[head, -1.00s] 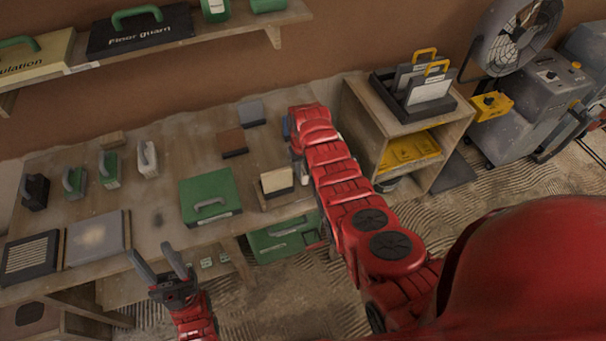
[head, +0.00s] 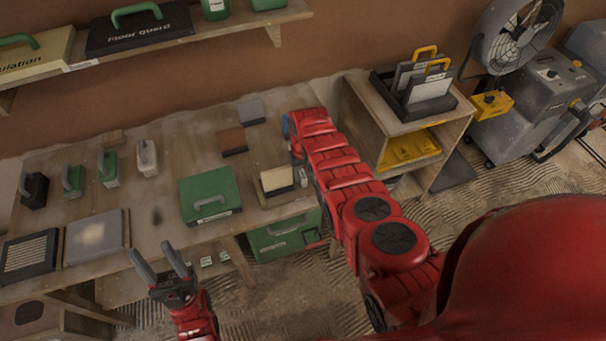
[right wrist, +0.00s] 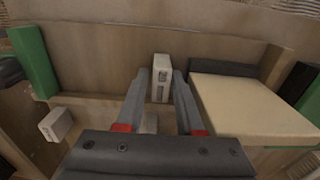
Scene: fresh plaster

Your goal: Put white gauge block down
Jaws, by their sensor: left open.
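The white gauge block (right wrist: 161,78) stands between the fingertips of my right gripper (right wrist: 161,84) in the right wrist view, with a dark number on its face. The fingers close in on its two sides and appear to touch it. A small white piece (head: 303,177), probably this block, shows beside my right arm in the head view, right of the cream-topped block (head: 276,181). The cream-topped block also lies right of the gripper in the wrist view (right wrist: 250,105). My right fingertips are hidden in the head view. My left gripper (head: 160,262) is open and empty before the bench front.
The bench (head: 165,195) holds a green case (head: 209,194), a brown block (head: 232,141), a grey block (head: 251,112) and several handled tools. A wooden cabinet (head: 405,125) stands right of my right arm. Small white blocks (head: 206,261) lie below the bench top.

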